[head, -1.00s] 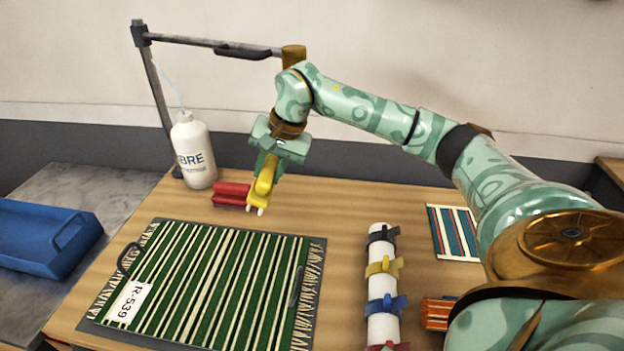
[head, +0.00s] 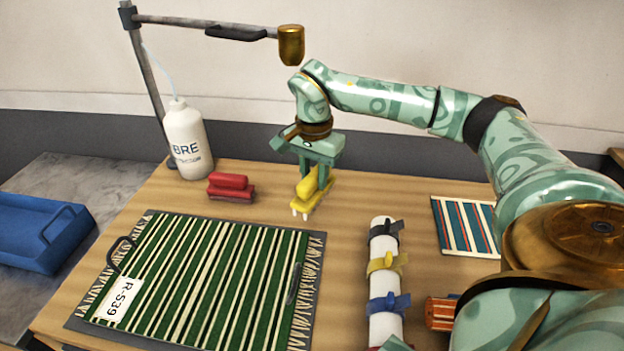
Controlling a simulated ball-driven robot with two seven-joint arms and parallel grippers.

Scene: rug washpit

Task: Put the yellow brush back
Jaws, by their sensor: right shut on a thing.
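The yellow brush (head: 308,190) is held in my right gripper (head: 314,172), which is shut on it. The brush has a yellow back, with pale tips showing at its lower end. It is over the wooden table behind the striped rug; I cannot tell whether it touches the table. A red brush (head: 231,187) sits on the table to its left, apart from it. My left gripper is not in view.
A green striped rug (head: 205,275) lies on a dark board in front. A white bottle (head: 188,142) stands at the back left under a lamp-like arm (head: 291,46). A white roll with coloured straps (head: 383,290) and a small striped mat (head: 465,228) lie right. A blue tray (head: 40,235) is at left.

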